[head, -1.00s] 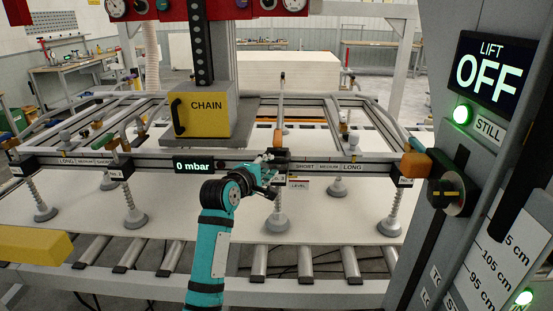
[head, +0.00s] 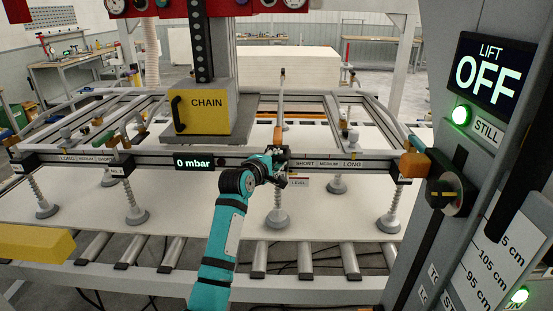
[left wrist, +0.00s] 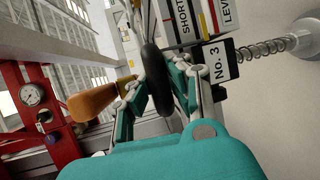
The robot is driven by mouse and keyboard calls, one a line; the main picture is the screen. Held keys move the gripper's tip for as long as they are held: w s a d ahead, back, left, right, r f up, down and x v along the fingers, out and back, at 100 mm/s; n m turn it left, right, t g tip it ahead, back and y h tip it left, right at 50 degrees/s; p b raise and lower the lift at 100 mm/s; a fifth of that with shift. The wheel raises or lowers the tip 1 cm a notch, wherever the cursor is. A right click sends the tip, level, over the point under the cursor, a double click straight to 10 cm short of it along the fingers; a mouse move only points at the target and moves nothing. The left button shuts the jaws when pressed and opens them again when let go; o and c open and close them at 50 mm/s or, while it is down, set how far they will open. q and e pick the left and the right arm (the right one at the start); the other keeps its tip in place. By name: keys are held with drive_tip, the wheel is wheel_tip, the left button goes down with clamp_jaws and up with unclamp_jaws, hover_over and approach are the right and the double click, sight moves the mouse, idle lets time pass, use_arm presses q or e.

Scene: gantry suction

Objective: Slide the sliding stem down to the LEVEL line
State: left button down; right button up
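My left gripper (head: 277,166) is at the crossbeam, just above the small LEVEL label (head: 299,183). In the left wrist view its two fingers (left wrist: 156,80) stand apart, with a dark rounded part (left wrist: 156,66) between them. I cannot tell whether they touch it. The sliding stem is largely hidden behind the gripper in the head view and is not clearly made out. A plate with SHORT and LEVEL text and red and yellow lines (left wrist: 205,18) is beside the fingers, next to the No. 3 tag (left wrist: 219,65). My right gripper is not in view.
An orange handle (left wrist: 95,103) lies left of the fingers. A suction cup (head: 278,216) hangs below the beam over a pale board (head: 330,225). The yellow CHAIN box (head: 201,106) is behind and left. A grey LIFT column (head: 470,165) stands at right.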

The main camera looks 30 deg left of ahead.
use_arm(q)
drive_tip(key=shift+f, duration=0.1)
idle(0.3)
drive_tip(key=shift+f, duration=0.95)
drive_tip(key=c, duration=1.5)
unclamp_jaws()
drive_tip(key=shift+c, duration=0.2)
drive_tip(key=shift+o, duration=0.2)
drive_tip(key=shift+r, duration=0.1)
drive_tip(key=shift+s, duration=0.15)
drive_tip(key=v, duration=1.1)
drive_tip(key=shift+s, duration=0.4)
